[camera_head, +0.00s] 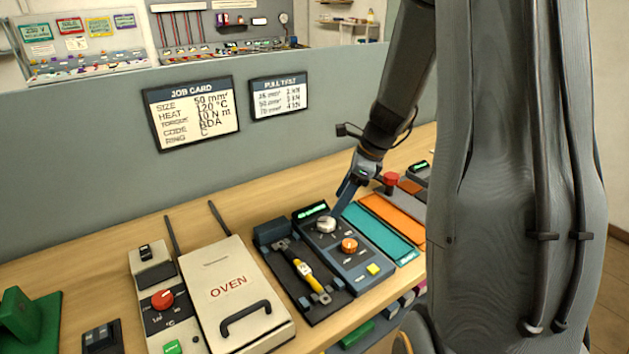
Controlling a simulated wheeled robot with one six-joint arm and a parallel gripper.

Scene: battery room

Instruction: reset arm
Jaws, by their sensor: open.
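My gripper (342,198) points down over the dark blue control box on the wooden bench, at the end of my dark arm. Its fingers are open, and their tips are close to the white knob (326,225); I cannot tell whether they touch it. The control box (350,262) has a small green-lit display, an orange knob (349,245) and a yellow button (373,269). My arm comes down from the top and hides part of the bench's right side.
Left of the box, a dark fixture (273,236) holds a yellow and black piece (303,269). An oven (233,293) with a red-knob controller (162,299) stands further left. Teal (380,238) and orange mats lie right. A grey partition (80,200) with a job card (193,112) stands behind.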

